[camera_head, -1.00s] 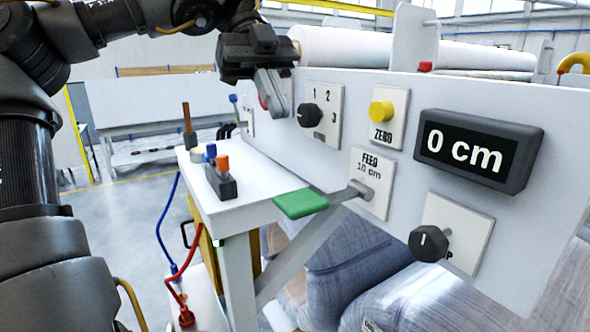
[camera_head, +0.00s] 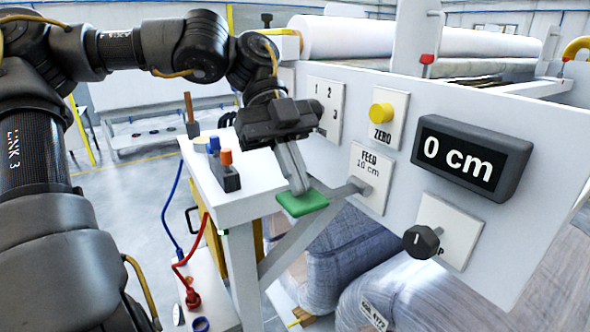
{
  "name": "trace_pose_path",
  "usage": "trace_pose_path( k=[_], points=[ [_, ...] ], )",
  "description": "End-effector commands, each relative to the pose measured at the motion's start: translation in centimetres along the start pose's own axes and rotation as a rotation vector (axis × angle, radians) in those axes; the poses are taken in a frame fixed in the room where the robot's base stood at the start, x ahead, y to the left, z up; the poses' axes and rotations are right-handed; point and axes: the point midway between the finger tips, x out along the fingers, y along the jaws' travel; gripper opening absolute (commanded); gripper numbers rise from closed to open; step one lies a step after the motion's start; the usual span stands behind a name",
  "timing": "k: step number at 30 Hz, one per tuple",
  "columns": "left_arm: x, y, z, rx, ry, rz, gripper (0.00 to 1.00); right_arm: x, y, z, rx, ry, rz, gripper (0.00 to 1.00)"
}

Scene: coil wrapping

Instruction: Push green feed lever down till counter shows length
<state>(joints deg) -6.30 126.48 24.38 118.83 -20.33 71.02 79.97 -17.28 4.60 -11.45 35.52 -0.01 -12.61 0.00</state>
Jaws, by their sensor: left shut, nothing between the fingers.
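The green feed lever (camera_head: 304,203) sticks out from the plate marked FEED 10 cm (camera_head: 370,180) on the white panel. My left gripper (camera_head: 299,188) points down with its fingers shut and empty. Its tips are at the top of the green paddle; I cannot tell whether they touch it. The counter (camera_head: 468,158) on the panel reads 0 cm. My right gripper is not in view.
A yellow ZERO button (camera_head: 381,112), a black knob (camera_head: 421,241) and a 1-2-3 selector plate (camera_head: 327,104) share the panel. A white side table (camera_head: 262,183) with coloured plugs stands left of the lever. Wrapped rolls (camera_head: 380,290) lie below.

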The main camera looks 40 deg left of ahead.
Motion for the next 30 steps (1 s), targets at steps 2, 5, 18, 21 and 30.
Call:
trace_pose_path(
  k=[2, 5, 18, 21, 30],
  points=[
    [0.0, 0.0, 0.0, 0.000, 0.000, 0.000, 0.00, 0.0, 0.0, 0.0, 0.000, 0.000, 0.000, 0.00],
    [0.2, 0.0, 0.2, 0.012, 0.001, -0.013, 0.00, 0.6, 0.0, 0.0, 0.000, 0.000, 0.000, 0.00],
    [3.8, 1.0, 3.8, 0.269, 0.002, -0.268, 0.00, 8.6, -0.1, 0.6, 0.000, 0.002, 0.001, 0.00],
    [4.0, 1.0, 4.0, 0.309, 0.001, -0.308, 0.00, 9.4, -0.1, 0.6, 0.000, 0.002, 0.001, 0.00],
    [4.0, 0.9, 4.0, 0.330, 0.000, -0.330, 0.00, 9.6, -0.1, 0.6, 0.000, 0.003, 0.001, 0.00]
  ],
)
